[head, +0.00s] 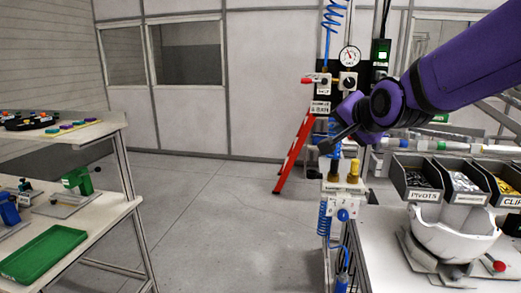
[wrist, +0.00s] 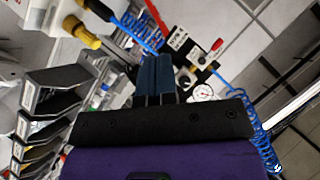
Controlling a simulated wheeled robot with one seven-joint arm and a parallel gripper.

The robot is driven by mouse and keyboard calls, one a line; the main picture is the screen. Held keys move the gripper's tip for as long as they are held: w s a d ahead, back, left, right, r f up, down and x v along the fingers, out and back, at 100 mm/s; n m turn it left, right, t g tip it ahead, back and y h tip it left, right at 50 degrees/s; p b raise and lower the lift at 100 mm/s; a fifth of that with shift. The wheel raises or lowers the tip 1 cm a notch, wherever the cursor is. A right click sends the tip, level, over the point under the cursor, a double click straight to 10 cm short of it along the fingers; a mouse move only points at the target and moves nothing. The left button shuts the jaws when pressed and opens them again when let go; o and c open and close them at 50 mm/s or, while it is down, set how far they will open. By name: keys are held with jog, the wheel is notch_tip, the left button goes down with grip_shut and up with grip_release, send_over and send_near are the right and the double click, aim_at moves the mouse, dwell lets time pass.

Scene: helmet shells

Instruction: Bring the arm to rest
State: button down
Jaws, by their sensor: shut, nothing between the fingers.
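My purple arm (head: 465,62) reaches in from the upper right in the head view. My gripper (head: 328,146) points left and slightly down, in front of the air panel and above the brass fittings. In the wrist view its two blue-grey fingers (wrist: 155,80) are together, with nothing seen between them. The gripper appears apart from the things around it, though depth is hard to judge.
A pressure gauge (head: 349,57) and coiled blue hose (head: 335,15) are close to the arm. Parts bins (head: 417,180) and a white helmet shell (head: 455,235) sit at right. A red ladder (head: 294,150) leans behind. A shelf with a green tray (head: 42,254) stands left; the middle floor is clear.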

jog(key=s+d+f+n+g+h, duration=0.1)
jog(key=s+d, duration=0.5)
jog(key=s, duration=0.7)
jog(key=s+d+f+n+g+h, duration=0.1)
jog(key=s+d+f+n+g, duration=0.2)
jog(key=s, duration=1)
jog(key=d+n+g, duration=0.3)
jog(key=shift+s+d+n, duration=0.15)
jog(key=shift+s+n, duration=0.1)
jog(key=shift+n, duration=0.05)
jog(key=shift+f, duration=0.1)
